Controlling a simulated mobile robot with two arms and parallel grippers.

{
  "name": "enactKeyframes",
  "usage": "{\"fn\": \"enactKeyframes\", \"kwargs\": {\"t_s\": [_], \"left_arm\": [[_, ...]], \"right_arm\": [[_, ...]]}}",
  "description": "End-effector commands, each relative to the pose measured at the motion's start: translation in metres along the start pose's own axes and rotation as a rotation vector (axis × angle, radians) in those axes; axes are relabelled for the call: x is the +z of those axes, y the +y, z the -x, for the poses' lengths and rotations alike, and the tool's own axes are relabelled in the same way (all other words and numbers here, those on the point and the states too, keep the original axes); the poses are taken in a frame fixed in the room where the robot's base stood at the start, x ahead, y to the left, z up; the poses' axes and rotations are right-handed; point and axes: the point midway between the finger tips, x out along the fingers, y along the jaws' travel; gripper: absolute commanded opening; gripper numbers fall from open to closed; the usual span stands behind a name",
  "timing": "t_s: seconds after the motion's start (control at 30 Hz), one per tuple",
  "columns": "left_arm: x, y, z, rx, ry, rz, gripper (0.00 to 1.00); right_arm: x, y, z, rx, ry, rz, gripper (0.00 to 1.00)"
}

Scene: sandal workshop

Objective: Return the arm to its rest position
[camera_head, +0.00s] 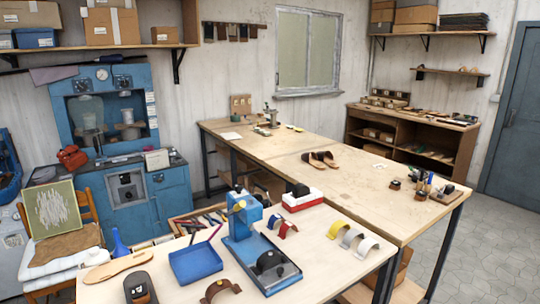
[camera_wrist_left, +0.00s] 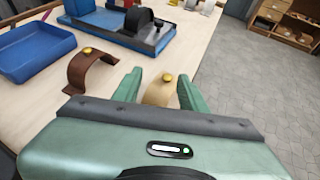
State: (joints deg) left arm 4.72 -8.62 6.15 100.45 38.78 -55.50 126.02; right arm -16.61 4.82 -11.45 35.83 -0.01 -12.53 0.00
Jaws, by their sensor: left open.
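My left gripper (camera_wrist_left: 158,80) shows in the left wrist view as two green fingers, spread open. A tan arched strap with a yellow rivet (camera_wrist_left: 159,92) shows between the fingers at the table's edge. I cannot tell whether the fingers touch it. A brown arched strap with a yellow rivet (camera_wrist_left: 92,68) stands on the table to the left of the fingers. It also shows at the bottom of the head view (camera_head: 220,289). Neither arm shows in the head view, and my right gripper is out of view.
The near table (camera_head: 205,236) holds a blue press (camera_head: 243,222), a blue tray (camera_head: 195,262), a sandal sole (camera_head: 114,267) and several coloured straps. A long workbench (camera_head: 330,185) stands behind it. Open grey floor (camera_head: 480,240) lies to the right.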

Motion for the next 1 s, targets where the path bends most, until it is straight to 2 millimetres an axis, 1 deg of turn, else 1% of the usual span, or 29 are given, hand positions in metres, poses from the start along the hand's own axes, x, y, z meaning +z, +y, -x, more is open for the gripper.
{"fn": "enactKeyframes", "kwargs": {"t_s": [0.2, 0.33, 0.47, 0.57, 0.67, 0.77, 0.8, 0.87, 0.9, 1.0], "left_arm": [[-0.015, -0.006, 0.01, -0.008, 0.047, -0.142, 0.42], [-0.026, -0.011, 0.018, -0.018, 0.084, -0.255, 0.42], [-0.043, -0.018, 0.03, -0.04, 0.137, -0.423, 0.42], [-0.059, -0.024, 0.043, -0.069, 0.189, -0.586, 0.42], [-0.078, -0.033, 0.06, -0.117, 0.251, -0.792, 0.42], [-0.102, -0.044, 0.086, -0.199, 0.329, -1.063, 0.42], [-0.113, -0.05, 0.099, -0.247, 0.361, -1.192, 0.42], [-0.129, -0.057, 0.12, -0.332, 0.409, -1.392, 0.42], [-0.138, -0.062, 0.135, -0.395, 0.434, -1.521, 0.42], [-0.155, -0.073, 0.168, -0.551, 0.474, -1.799, 0.42]], "right_arm": [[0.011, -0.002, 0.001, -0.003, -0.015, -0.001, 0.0], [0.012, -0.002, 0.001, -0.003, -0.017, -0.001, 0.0], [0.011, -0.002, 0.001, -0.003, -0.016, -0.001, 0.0], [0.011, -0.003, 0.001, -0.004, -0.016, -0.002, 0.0], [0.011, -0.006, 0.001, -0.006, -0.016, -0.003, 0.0], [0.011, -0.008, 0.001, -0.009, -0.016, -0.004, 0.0], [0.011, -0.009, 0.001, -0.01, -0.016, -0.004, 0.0], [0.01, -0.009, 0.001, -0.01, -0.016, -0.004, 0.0], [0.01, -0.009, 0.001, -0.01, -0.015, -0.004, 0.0], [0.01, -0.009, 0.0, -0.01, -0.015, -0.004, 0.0]]}}
